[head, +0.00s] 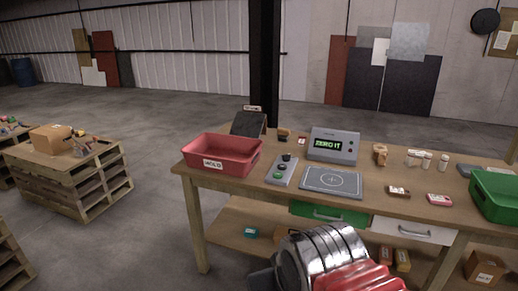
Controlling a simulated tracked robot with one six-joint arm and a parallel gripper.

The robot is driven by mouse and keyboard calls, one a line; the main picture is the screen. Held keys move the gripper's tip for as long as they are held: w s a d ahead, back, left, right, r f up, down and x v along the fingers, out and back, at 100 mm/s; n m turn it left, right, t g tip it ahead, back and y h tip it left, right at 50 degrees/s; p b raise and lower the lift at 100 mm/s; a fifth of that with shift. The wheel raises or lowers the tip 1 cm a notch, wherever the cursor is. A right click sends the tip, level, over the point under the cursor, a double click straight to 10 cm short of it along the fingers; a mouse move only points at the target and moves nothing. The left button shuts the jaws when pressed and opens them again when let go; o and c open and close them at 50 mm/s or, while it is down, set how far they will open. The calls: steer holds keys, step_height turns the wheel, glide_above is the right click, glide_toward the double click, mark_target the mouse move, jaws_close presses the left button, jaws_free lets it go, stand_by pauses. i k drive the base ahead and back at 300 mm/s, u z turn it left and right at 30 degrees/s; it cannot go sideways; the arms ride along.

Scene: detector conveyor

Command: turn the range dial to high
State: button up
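A grey control panel (281,170) lies on the wooden workbench, right of the red bin. It has a black knob (286,157) at its far end, which looks like the range dial, and a green button (278,175) nearer me. The knob's pointer and marks are too small to read. Behind it stands a grey meter box (334,145) with a green display reading "ZERO IT" and small dark controls on its right side. My silver and red arm shows at the bottom centre, in front of the bench. My gripper's fingers are not in view.
A red bin (222,155) marked "HOLD" stands left of the panel. A grey plate (332,182) with a circle lies right of it. A green bin (494,196) is at the right. Small items lie between. A dark post (265,60) rises behind the bench.

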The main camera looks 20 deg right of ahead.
mark_target(286, 158)
steer(key=u, duration=0.2)
steer(key=i, duration=1.95)
steer(key=z, duration=0.6)
steer(key=i, duration=0.8)
steer(key=z, duration=0.35)
